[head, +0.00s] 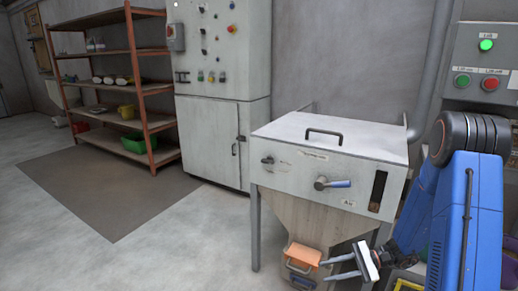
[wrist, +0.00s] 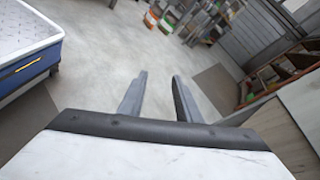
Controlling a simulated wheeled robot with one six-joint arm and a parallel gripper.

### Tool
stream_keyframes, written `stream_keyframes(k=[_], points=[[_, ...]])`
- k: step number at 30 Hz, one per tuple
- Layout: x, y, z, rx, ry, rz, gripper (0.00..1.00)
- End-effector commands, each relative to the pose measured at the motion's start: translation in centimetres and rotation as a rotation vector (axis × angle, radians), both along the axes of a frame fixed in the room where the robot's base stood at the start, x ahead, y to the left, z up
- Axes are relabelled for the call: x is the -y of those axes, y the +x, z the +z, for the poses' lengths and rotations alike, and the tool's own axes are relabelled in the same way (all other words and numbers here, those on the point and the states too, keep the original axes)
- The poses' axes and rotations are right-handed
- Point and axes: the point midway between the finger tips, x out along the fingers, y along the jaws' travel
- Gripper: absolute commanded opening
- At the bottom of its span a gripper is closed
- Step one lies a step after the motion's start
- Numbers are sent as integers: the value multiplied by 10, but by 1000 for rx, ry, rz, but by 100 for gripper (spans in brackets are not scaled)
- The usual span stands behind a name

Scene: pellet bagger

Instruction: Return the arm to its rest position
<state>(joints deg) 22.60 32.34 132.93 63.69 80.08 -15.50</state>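My blue arm (head: 468,220) stands at the right of the head view, folded down from its dark upper joint. My gripper (head: 326,270) is low in front of the hopper machine, with its fingers pointing left. In the wrist view my gripper (wrist: 160,78) has its two dark fingers spread apart, with only bare floor seen between them. It holds nothing. An orange part (head: 303,255) at the hopper's outlet is close to the fingertips in the head view; I cannot tell whether they touch.
The hopper machine (head: 330,165) with a lever stands just behind my gripper. A button panel (head: 484,62) is at the right. A grey cabinet (head: 212,140) and a shelf rack (head: 108,108) stand farther back. The floor at left is clear.

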Motion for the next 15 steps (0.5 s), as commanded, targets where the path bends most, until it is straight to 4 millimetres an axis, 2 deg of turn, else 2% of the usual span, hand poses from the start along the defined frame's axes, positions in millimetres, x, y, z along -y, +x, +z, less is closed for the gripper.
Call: stream_keyframes(k=[3,15], points=[[-8,-16,23,47,-67,72,31],[-23,-75,81,199,-303,292,31]])
